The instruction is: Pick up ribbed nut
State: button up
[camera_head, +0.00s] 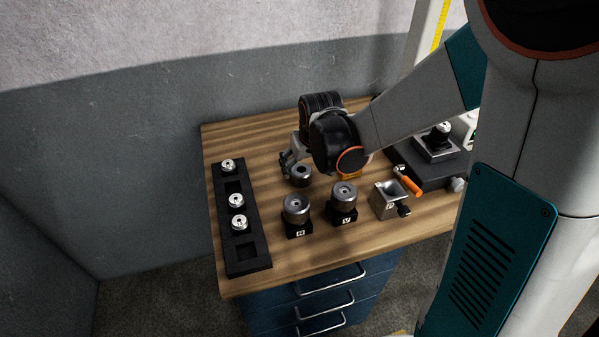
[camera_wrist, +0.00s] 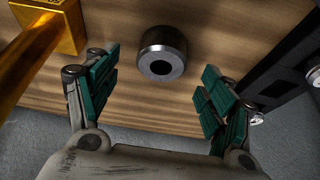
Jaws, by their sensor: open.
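A short round nut (camera_head: 301,174) with dark sides, a bright bevelled rim and a central hole lies on the wooden bench top. It also shows in the wrist view (camera_wrist: 163,42), at the upper middle, between and beyond the fingertips; ribs on its side are too dark to make out. My gripper (camera_wrist: 160,66) is open and empty, its teal-padded fingers spread on either side of the nut, with no visible contact. In the head view my gripper (camera_head: 287,163) is just behind and left of the nut, partly hidden by my wrist.
A black tray (camera_head: 247,266) with several silver parts stands left. Two steel cylinders (camera_head: 297,206) (camera_head: 344,194) on black labelled blocks stand in front of the nut. A grey metal block (camera_head: 388,200) and orange-handled tool (camera_head: 411,185) are right. A golden block (camera_wrist: 47,25) is upper left in the wrist view.

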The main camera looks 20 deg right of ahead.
aim_at(301, 170)
jog(key=b+x, duration=0.2)
jog(key=x, duration=0.3)
jog(key=shift+a+r, duration=0.1)
jog(key=shift+c, duration=0.2)
jog(key=c, duration=1.2)
jog(key=shift+r, duration=0.1)
